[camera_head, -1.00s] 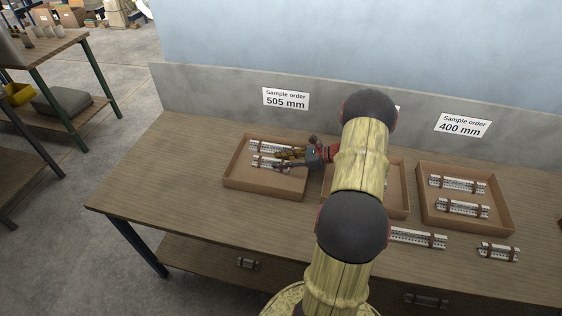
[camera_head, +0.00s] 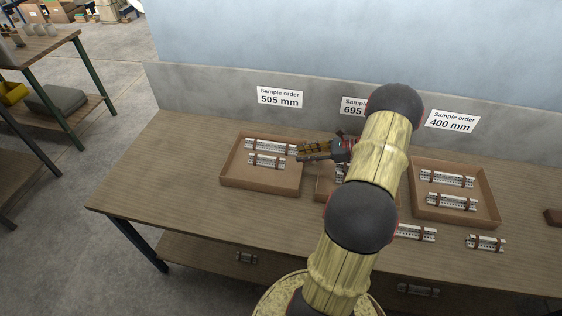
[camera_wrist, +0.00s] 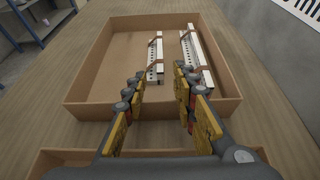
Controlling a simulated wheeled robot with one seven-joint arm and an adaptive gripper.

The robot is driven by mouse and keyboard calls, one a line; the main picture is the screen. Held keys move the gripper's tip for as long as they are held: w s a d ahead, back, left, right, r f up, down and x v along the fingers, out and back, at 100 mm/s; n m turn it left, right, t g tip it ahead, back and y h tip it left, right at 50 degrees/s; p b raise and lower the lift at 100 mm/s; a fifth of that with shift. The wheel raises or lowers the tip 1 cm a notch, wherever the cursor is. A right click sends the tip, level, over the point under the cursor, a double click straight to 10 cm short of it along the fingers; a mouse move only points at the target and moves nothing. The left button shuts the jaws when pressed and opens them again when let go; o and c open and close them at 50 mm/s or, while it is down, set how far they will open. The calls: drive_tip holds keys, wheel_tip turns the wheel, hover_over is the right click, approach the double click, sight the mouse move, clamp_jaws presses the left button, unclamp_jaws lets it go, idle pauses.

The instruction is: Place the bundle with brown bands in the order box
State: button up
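The left order box (camera_head: 228,176), under the 505 mm sign, holds two pale slotted bundles with brown bands. The longer bundle (camera_head: 268,146) lies at the back, and the shorter bundle (camera_head: 266,160) lies in front of it. In the wrist view the shorter bundle (camera_wrist: 155,58) is left of the longer bundle (camera_wrist: 193,58), both flat on the box floor (camera_wrist: 108,70). My gripper (camera_head: 300,152) is above the right side of this box. Its fingers (camera_wrist: 160,80) are spread and empty, apart from both bundles.
A middle box (camera_head: 326,187) is partly hidden by my arm. The right box (camera_head: 490,212) holds two bundles (camera_head: 447,179). Two more bundles lie on the table front, one partly hidden (camera_head: 416,232) and one short (camera_head: 486,242). The left table end is clear.

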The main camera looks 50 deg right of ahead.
drive_tip(key=w+a+r+n+g, duration=0.25)
drive_tip(key=a+r+n, duration=0.3)
drive_tip(key=a, duration=0.35)
drive_tip(key=w+a+r+n+g, duration=0.1)
drive_tip(key=a+r+n+g, duration=0.25)
drive_tip(key=a+r, duration=0.45)
drive_tip(key=w+a+r+n+g, duration=0.2)
drive_tip(key=a+r+n, duration=0.25)
drive_tip(key=a, duration=0.65)
drive_tip(key=s+a+r+n+h, duration=0.3)
drive_tip(key=s+a+r+n, duration=0.1)
drive_tip(key=s+a+n, duration=0.3)
drive_tip(key=s+a+r+n+t+h, duration=0.1)
drive_tip(key=s+a+r+n+h, duration=0.2)
drive_tip(key=s+a+n, duration=0.5)
drive_tip(key=a+r+n, duration=0.1)
drive_tip(key=a+n, duration=0.1)
drive_tip(key=a, duration=0.1)
drive_tip(key=shift+a+r+t, duration=0.2)
drive_tip(key=shift+r+t, duration=0.1)
drive_tip(key=shift+r, duration=0.1)
